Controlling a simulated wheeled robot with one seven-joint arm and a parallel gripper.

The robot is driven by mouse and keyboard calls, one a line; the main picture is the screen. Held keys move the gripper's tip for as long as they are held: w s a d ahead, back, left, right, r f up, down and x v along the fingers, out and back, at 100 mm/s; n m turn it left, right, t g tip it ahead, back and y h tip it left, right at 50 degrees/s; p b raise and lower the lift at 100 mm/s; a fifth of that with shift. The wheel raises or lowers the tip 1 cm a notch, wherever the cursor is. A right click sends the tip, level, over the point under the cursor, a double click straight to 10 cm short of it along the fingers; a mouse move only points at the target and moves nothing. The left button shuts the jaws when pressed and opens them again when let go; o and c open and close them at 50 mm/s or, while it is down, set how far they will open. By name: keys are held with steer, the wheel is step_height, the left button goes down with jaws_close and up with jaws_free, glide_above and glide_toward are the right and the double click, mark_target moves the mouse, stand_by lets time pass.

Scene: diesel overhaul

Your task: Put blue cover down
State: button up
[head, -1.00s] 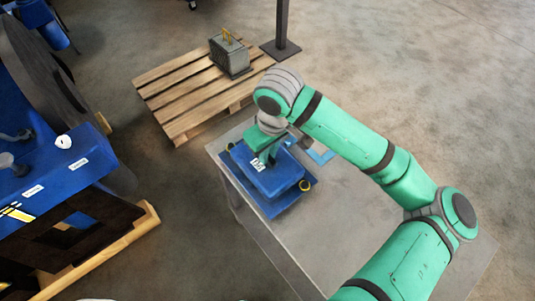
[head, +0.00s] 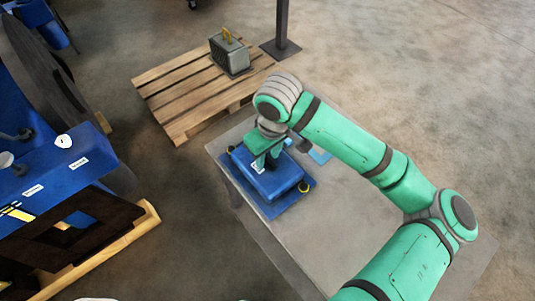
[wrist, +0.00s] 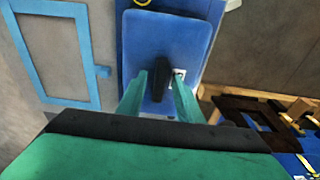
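The blue cover (head: 275,186) is a rounded blue block with a small white label. It lies flat on a blue mat or tray (head: 272,210) on the grey table. In the wrist view the cover (wrist: 195,40) shows a black handle (wrist: 161,80) standing up from it. My gripper (head: 264,160) is right above the cover. In the wrist view its two green fingers (wrist: 160,90) are spread on either side of the handle, with a gap on both sides. The underside of the cover is hidden.
The grey table (head: 345,215) has free room to the right. A light blue frame (head: 320,156) lies beside the mat. A wooden pallet (head: 185,95) with a grey metal block (head: 229,56) stands behind. A blue engine (head: 60,165) stands at left.

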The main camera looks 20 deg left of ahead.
step_height(320, 180, up, 12)
steer(key=d, duration=0.1)
steer(key=shift+s, duration=0.45)
